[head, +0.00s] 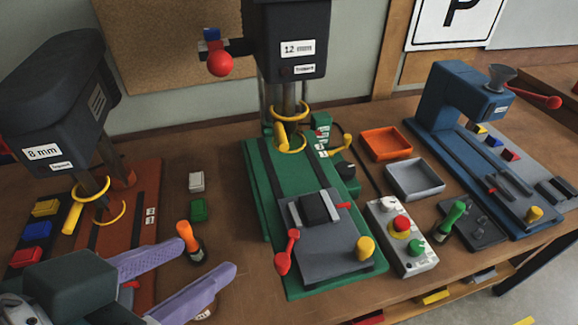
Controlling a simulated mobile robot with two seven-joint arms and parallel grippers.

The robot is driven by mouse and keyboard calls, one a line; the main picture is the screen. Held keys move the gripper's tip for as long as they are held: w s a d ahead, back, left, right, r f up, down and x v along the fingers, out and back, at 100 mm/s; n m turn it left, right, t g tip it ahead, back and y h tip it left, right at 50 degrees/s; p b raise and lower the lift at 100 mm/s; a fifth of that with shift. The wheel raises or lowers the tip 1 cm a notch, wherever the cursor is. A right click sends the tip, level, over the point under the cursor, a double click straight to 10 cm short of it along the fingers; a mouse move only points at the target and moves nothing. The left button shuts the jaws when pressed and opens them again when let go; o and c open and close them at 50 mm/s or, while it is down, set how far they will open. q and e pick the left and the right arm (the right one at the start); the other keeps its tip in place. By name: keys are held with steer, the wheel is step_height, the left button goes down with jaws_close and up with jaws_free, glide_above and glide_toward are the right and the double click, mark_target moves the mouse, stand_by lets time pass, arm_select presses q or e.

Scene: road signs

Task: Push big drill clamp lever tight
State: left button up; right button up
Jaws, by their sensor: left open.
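The big drill (291,45), labelled 12 mm, stands in the middle of the bench on a green base (262,195). Its grey clamp plate (325,250) carries a dark block (316,207). A red clamp lever (287,250) with a rounded red end stands at the plate's front left edge. A yellow knob (364,248) is at the plate's right. My left gripper (208,262) is open, its two purple fingers pointing right, at the lower left. It is left of the red lever and apart from it. My right gripper is not in view.
The smaller 8 mm drill (60,105) is at left. A control box (401,235), a green-handled tool (452,219), two trays (386,143) and a blue machine (450,95) are at right.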

mark_target(278, 268)
arm_select(q)
steer(key=w+d+f+t+h+b, duration=0.1)
steer(key=f+t+b, duration=0.1)
steer(key=f+b, duration=0.3)
steer(key=w+d+f+t+h+b, duration=0.1)
steer(key=d+f+t+b, duration=0.1)
steer(key=f+b, duration=0.4)
steer(key=w+d+f+m+t+h+b, duration=0.1)
steer(key=f+t+h+b, duration=0.1)
steer(key=f+b, duration=0.3)
steer(key=shift+d+f+b, duration=0.35)
steer(key=shift+d+b, duration=0.05)
steer(key=shift+b, duration=1.3)
steer(key=shift+w+d+r, duration=0.1)
steer(key=shift+w, duration=0.05)
steer(key=x, duration=0.9)
steer(key=shift+w+d+r, duration=0.15)
steer(key=shift+w+r, duration=0.05)
steer(key=shift+w, duration=0.05)
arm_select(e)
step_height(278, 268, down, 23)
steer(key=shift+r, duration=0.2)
arm_select(q)
jaws_close()
